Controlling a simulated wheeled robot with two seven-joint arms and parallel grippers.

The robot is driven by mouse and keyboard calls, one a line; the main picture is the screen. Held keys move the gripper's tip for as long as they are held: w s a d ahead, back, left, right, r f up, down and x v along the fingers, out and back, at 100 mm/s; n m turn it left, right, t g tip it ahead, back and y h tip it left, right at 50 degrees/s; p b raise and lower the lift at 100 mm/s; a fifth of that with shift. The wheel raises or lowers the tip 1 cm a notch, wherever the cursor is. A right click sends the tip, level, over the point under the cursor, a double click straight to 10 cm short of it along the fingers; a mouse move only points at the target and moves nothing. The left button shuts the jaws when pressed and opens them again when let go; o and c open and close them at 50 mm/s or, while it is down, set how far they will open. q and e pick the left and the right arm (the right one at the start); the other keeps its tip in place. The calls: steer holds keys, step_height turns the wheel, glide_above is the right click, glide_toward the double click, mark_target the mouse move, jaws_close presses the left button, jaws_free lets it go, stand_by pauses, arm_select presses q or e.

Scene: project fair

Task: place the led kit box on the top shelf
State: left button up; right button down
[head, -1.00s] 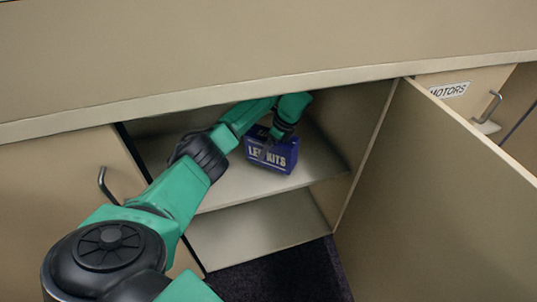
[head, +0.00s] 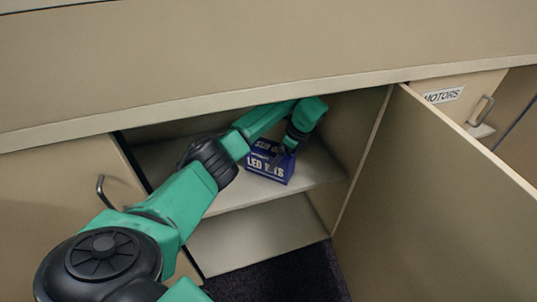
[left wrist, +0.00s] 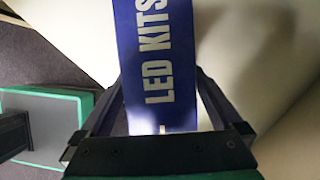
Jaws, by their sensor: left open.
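The LED kits box (head: 269,163) is dark blue with white lettering. It stands on the upper shelf (head: 225,190) inside the open cabinet. My left gripper (head: 283,149) is at the box's upper right part in the head view, its arm reaching in from the left. In the left wrist view the open fingers (left wrist: 160,85) lie on either side of the box (left wrist: 158,55), with its "LED KITS" label between them. Whether a finger touches the box cannot be told.
The cabinet's open door (head: 440,200) stands to the right. A lower shelf (head: 260,235) is empty where visible. The counter edge (head: 200,110) runs just above my left arm. A drawer labelled MOTORS (head: 465,90) is at the right.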

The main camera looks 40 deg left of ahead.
arm_select(q)
steer(key=d, duration=0.2)
steer(key=w+d, duration=0.1)
steer(key=d, duration=0.5)
steer(key=shift+w+d, duration=0.2)
steer(key=shift+w, duration=0.05)
